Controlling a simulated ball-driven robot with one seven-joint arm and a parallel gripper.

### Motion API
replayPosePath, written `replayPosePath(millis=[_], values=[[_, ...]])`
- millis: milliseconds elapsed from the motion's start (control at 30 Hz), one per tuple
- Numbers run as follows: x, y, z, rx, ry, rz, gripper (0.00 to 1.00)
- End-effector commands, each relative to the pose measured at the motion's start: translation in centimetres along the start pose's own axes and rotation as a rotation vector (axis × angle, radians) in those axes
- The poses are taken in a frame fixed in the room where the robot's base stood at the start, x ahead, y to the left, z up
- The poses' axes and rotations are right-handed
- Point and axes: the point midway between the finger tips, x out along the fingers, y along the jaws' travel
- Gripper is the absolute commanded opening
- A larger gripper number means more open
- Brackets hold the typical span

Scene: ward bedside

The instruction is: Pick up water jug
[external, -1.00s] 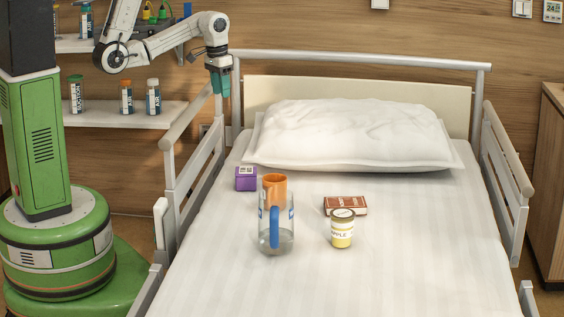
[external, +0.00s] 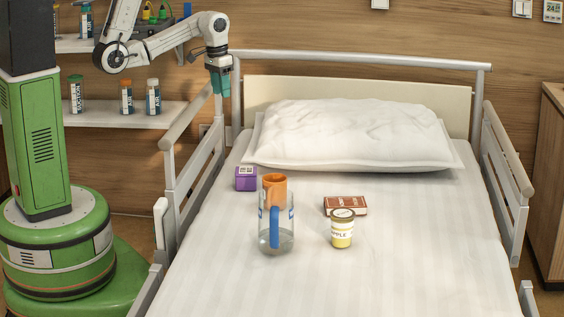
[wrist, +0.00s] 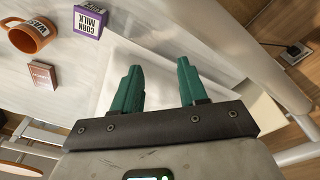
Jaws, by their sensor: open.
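The water jug (external: 285,238) is clear with a blue handle and stands upright on the bed, in front of an orange mug (external: 275,181). The mug also shows at the upper left of the wrist view (wrist: 32,36); I cannot make out the jug there. My gripper (external: 221,90) hangs high above the bed's left rail near the headboard, pointing down, well away from the jug. In the wrist view its two green fingers (wrist: 161,75) are apart with nothing between them.
A purple carton (external: 246,179) sits left of the mug. A brown box (external: 345,206) and a yellow-labelled jar (external: 342,231) are to the right. A pillow (external: 350,135) lies at the head. Side rails (external: 200,160) edge the bed. The front of the bed is clear.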

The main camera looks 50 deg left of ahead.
Motion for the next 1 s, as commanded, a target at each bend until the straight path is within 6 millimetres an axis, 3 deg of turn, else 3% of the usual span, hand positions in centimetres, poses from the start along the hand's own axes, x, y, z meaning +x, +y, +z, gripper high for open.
replayPosePath(millis=[67,433,767,867,1000], values=[[0.0,0.0,0.0,0.000,0.000,0.000,0.43],[0.0,0.0,0.0,0.000,0.000,0.000,0.77],[0.7,0.1,-0.6,0.014,0.004,-0.008,0.77],[2.3,0.7,-2.0,0.044,0.011,-0.029,0.77],[5.5,3.1,-5.6,0.111,0.034,-0.069,0.77]])
